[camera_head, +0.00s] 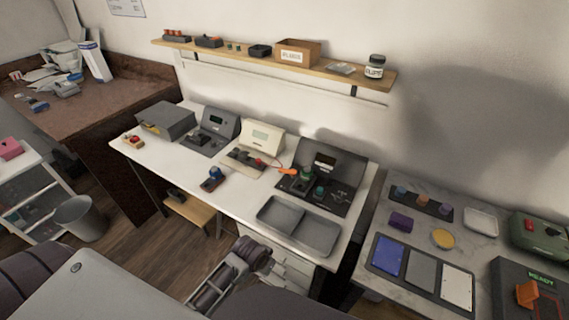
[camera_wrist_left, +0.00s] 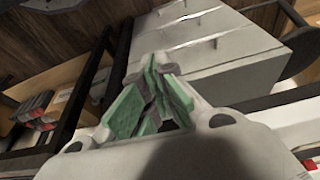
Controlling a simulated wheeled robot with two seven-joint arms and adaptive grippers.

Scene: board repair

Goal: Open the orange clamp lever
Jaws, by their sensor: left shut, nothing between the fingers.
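An orange lever-like part (camera_head: 527,293) stands on a dark device with a green "READY" display (camera_head: 540,277) at the far right. A second, smaller orange handle (camera_head: 287,171) lies by the dark fixture (camera_head: 330,180) on the white table. I cannot tell for certain which is the clamp lever, or its state. My left gripper (camera_head: 258,252) is low in front of the white table, apart from both orange parts. In the left wrist view its green-padded fingers (camera_wrist_left: 155,72) are shut and empty, near a pale drawer unit. My right gripper is not in view.
The white table (camera_head: 165,158) holds several devices and a grey two-part tray (camera_head: 297,226) near its front edge. The drawer unit (camera_wrist_left: 215,50) stands below. The marble table (camera_head: 378,215) at right holds coloured mats and small parts. A shelf (camera_head: 222,52) runs above.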

